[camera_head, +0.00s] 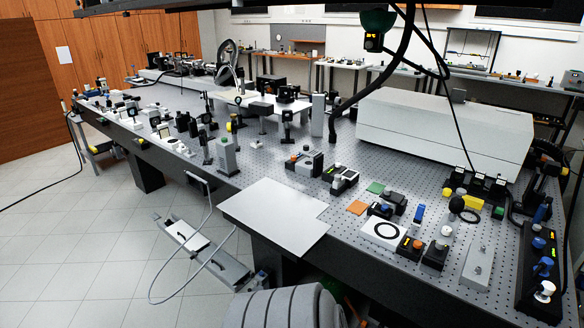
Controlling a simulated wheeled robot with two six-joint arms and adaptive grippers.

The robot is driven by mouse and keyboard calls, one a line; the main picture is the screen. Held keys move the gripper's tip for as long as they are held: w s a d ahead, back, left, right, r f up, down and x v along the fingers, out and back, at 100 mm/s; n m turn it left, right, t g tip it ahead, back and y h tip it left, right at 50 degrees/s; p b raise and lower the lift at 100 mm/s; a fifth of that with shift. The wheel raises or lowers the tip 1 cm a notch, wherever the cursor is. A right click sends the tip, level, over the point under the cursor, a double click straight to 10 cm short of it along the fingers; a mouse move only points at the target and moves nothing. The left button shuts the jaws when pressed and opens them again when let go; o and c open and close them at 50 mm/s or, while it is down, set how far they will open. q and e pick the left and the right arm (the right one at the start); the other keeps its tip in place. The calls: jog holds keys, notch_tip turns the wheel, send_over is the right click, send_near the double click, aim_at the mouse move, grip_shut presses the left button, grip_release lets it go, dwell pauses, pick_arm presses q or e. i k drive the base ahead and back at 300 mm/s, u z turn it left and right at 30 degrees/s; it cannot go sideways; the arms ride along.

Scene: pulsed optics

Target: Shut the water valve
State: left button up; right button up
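No part is clearly marked as the water valve. A long black block (526,272) lies at the right front of the optics table, with several blue knobs (544,266) and small yellow-green lights on it. A pale round knob (544,291) is at its near end. I cannot tell whether one of these is the valve, or whether it is open or shut. Neither my left nor my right gripper is in view.
The perforated optics table (345,230) is crowded with small devices. A long white housing (430,125) stands at the back right. A grey plate (275,215) overhangs the front edge. Black cables hang from above. The tiled floor (60,240) at left is mostly clear.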

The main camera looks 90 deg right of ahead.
aim_at(539, 243)
jog(key=i, duration=0.4)
jog(key=z, duration=4.25)
